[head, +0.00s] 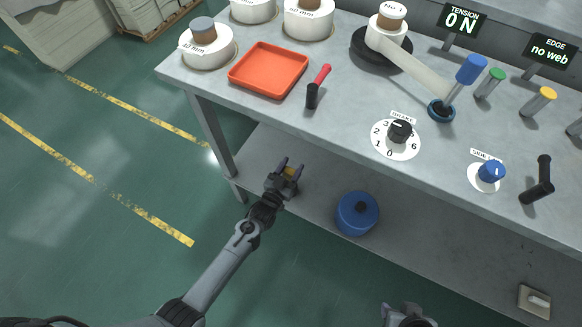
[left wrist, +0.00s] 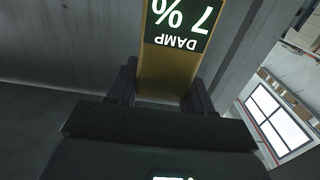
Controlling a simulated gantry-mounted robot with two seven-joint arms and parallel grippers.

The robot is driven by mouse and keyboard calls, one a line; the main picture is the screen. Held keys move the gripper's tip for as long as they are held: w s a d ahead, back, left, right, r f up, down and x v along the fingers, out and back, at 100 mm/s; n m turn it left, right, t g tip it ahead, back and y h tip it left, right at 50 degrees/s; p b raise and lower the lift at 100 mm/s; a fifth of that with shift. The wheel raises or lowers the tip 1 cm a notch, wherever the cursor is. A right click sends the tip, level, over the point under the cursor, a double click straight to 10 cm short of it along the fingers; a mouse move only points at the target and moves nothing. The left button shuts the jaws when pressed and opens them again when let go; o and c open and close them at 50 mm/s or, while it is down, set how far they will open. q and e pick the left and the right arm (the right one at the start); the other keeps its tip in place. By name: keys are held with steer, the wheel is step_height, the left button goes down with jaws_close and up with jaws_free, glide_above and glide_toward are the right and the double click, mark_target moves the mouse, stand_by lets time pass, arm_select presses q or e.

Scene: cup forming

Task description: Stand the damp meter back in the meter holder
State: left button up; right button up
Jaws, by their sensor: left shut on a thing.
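The damp meter is a yellow body with a dark display reading "DAMP" and "7%", upside down in the left wrist view (left wrist: 168,70). My left gripper (head: 288,168) is shut on the meter, whose yellow part (head: 290,171) shows between the fingers in the head view. The gripper is in front of the bench, below the worktop's front edge. My right gripper (head: 408,314) is at the bottom edge of the head view, partly cut off; its fingers are unclear. I cannot pick out the meter holder for certain.
On the bench stand an orange tray (head: 268,70), a red-handled tool (head: 319,84), a brake dial (head: 397,137), a blue knob (head: 491,171) and a black handle (head: 540,182). A blue canister (head: 357,214) sits on the lower shelf.

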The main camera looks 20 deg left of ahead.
mark_target(288, 179)
arm_select(q)
steer(key=shift+f+b, duration=1.5)
steer(key=shift+f, duration=0.35)
stand_by(0.5)
steer(key=o, duration=1.6)
steer(key=shift+r, duration=0.1)
step_height(288, 179, up, 4)
steer(key=p, duration=0.4)
steer(key=shift+r+p, duration=1.95)
steer(key=shift+p, duration=0.1)
